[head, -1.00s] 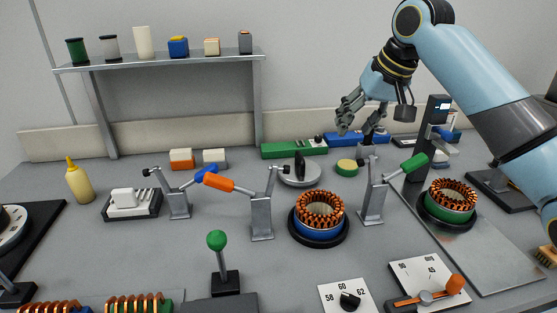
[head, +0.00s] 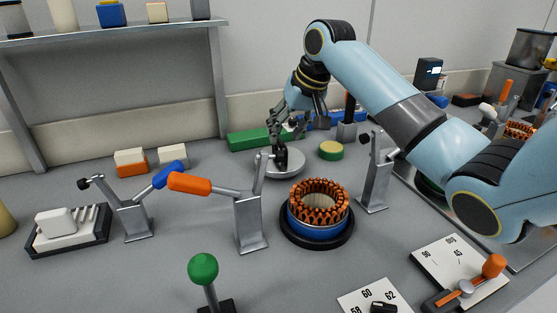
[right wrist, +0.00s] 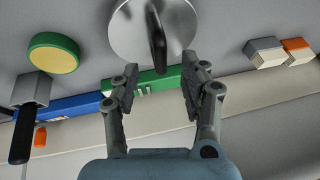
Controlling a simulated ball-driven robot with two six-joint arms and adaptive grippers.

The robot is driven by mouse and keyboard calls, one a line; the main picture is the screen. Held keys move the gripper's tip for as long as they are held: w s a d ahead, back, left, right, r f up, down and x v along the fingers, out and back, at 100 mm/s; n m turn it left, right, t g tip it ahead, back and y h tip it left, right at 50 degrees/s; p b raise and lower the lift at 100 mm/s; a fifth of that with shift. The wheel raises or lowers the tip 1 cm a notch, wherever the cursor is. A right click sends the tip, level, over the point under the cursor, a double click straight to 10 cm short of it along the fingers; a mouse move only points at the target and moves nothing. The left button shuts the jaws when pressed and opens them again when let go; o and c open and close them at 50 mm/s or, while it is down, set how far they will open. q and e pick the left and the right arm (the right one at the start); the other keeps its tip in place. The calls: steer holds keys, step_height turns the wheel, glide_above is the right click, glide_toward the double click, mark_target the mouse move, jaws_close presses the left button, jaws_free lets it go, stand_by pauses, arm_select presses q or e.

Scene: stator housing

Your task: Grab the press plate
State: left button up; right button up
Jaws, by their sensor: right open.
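The press plate (head: 290,168) is a round grey metal disc with an upright black handle (head: 281,153), lying on the table behind the blue stator housing. My right gripper (head: 288,128) is open at the plate, with its fingers close around the handle's top in the head view. In the right wrist view the plate (right wrist: 130,38) is at the top centre, and its handle (right wrist: 157,40) stands between and just beyond the open fingertips (right wrist: 160,78). I cannot tell whether a finger touches the handle. My left gripper is not in view.
The stator (head: 319,208) with copper windings sits in front of the plate. Toggle clamps stand left (head: 249,215) and right (head: 375,180) of it. A green box (head: 250,139) lies behind the plate, and a yellow-green round pad (head: 331,150) to its right.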

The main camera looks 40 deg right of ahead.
mark_target(280, 140)
steer(key=x, duration=0.5)
steer(key=shift+w+d, duration=0.1)
steer(key=shift+w, duration=0.15)
steer(key=shift+r, duration=0.1)
jaws_close()
